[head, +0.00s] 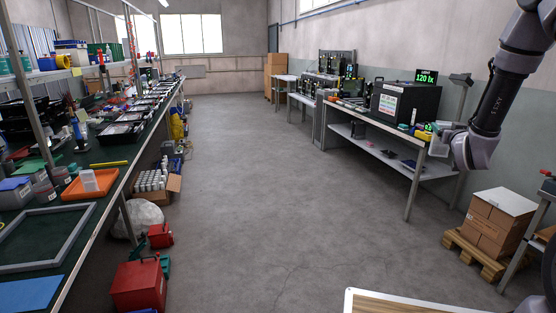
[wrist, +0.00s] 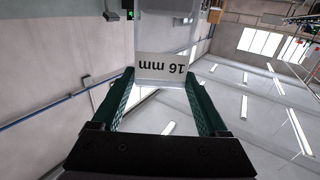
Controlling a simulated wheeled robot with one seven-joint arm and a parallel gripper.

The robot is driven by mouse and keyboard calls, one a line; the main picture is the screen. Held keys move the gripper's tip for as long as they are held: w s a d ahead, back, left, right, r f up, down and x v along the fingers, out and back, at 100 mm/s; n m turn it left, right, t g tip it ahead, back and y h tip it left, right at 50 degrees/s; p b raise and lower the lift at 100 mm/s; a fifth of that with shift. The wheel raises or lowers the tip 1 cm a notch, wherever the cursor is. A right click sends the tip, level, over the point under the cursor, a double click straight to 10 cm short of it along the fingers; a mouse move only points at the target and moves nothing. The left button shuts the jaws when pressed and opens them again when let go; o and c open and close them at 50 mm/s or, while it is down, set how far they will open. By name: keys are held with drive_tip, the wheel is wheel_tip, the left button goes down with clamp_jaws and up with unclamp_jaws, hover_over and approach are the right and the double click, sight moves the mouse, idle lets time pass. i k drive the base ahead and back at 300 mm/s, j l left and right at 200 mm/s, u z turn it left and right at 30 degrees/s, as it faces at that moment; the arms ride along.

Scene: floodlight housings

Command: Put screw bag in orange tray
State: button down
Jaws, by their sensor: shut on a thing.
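The screw bag (wrist: 162,66) is a pale, translucent bag with a white label reading "16 mm", upside down in the wrist view. My gripper (wrist: 159,82) has its two green fingers on either side of the bag and is shut on it. The bag's top runs out of the wrist picture. The orange tray (head: 72,191) lies on the left workbench, far from my arm.
The left workbench (head: 88,216) also holds a grey frame (head: 42,240), a blue sheet (head: 30,293) and several bins. Red boxes (head: 138,286) and a carton of white bottles (head: 158,185) stand on the floor beside it. The middle floor is clear. Brown boxes (head: 496,222) on a pallet stand at right.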

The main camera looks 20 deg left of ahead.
sight(100, 185)
drive_tip(key=i+j+u, duration=0.2)
drive_tip(key=i+u, duration=0.15)
drive_tip(key=i, duration=0.2)
drive_tip(key=i+u, duration=0.35)
drive_tip(key=i, duration=0.2)
drive_tip(key=i+l+u, duration=0.15)
drive_tip(key=i+u, duration=0.15)
drive_tip(key=i, duration=0.3)
drive_tip(key=i+u, duration=0.85)
drive_tip(key=i+l+u, duration=0.2)
drive_tip(key=i+u, duration=0.25)
drive_tip(key=i+j+u, duration=0.15)
drive_tip(key=i+u, duration=0.15)
drive_tip(key=i, duration=0.15)
